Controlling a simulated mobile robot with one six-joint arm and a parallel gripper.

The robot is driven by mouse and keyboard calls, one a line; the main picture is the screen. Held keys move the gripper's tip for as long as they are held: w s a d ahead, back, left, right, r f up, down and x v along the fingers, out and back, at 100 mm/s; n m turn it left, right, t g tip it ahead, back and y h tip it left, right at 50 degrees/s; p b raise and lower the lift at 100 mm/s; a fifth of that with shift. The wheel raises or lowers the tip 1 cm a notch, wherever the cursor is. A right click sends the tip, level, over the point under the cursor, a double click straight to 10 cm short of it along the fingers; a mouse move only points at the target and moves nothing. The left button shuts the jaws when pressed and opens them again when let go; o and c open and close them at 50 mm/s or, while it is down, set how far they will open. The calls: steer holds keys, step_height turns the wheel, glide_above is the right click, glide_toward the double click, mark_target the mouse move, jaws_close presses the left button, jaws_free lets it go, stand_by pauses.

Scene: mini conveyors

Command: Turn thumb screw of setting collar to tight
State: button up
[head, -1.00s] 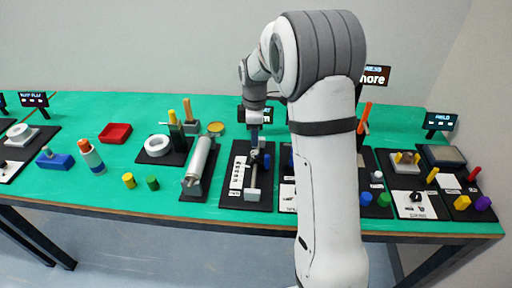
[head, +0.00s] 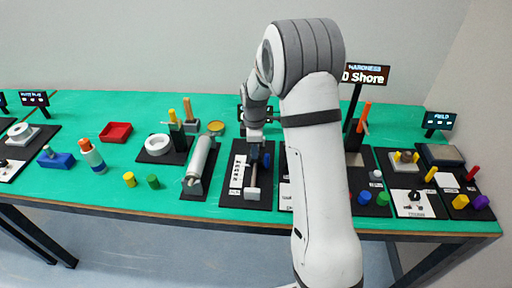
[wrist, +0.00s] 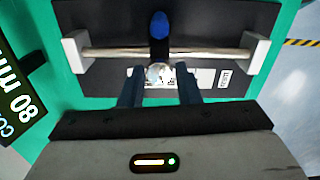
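The setting collar (wrist: 159,50) sits mid-way on a metal rod (wrist: 110,52) held between two white end blocks (wrist: 76,52). A blue knob (wrist: 159,24) stands out on the collar's far side in the wrist view. It also shows in the head view (head: 266,160), right of the rod. A small silvery rounded piece (wrist: 159,73) lies on the opposite side; I cannot tell which of the two is the thumb screw. My gripper (wrist: 159,90) is open, its two dark fingers on either side of the silvery piece with gaps. In the head view my gripper (head: 255,139) is over the rod fixture.
A dark base plate (wrist: 110,15) carries the fixture and a white printed scale strip (head: 237,172). A display (wrist: 18,100) stands close on the left in the wrist view. Other stations line the green table.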

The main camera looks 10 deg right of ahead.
steer(key=c, duration=0.6)
steer(key=shift+d, duration=0.15)
steer(key=m+b, duration=0.2)
steer(key=m, duration=0.3)
steer(key=m+b, duration=0.1)
steer(key=m, duration=0.4)
steer(key=shift+a, duration=0.2)
steer(key=m+b, duration=0.1)
steer(key=m, duration=0.5)
steer(key=shift+m, duration=0.4)
steer(key=m+b, duration=0.1)
steer(key=m, duration=0.4)
steer(key=shift+m, duration=0.3)
